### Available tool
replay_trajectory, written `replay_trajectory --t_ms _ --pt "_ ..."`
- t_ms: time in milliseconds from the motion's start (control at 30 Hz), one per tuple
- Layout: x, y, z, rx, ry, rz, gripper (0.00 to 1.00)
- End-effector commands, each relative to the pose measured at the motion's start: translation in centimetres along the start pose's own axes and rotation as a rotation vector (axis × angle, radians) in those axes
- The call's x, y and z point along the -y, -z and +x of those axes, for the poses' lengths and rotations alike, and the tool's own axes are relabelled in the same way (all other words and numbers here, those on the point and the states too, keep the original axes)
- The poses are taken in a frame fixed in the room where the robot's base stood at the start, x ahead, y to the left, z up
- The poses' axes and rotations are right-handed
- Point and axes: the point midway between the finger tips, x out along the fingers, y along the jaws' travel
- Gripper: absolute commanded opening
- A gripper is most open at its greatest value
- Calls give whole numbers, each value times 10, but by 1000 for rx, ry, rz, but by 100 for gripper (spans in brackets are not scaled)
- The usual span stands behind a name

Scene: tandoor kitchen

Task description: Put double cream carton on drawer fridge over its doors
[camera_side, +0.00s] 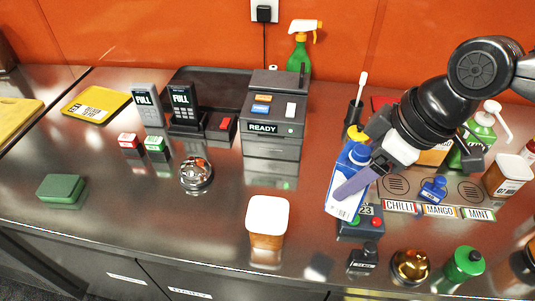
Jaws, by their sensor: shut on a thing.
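The double cream carton is a white and blue carton (347,203) with a blue top, right of the middle in the side view.
A grey box with red and green buttons (361,227) is just below the carton. A READY printer (274,115) is behind. The left front counter is mostly clear.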

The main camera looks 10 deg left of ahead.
Motion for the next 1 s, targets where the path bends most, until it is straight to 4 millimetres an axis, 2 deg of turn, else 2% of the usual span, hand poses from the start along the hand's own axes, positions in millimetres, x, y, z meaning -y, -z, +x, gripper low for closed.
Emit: replay_trajectory --t_ms 467,600,700,1000 --pt "-26 60 65 -3 -2 -2 0" --pt "-32 68 97 0 0 -1 0" --pt "-36 73 113 -3 -1 -1 0" --pt "-40 78 131 -2 -1 -1 0"
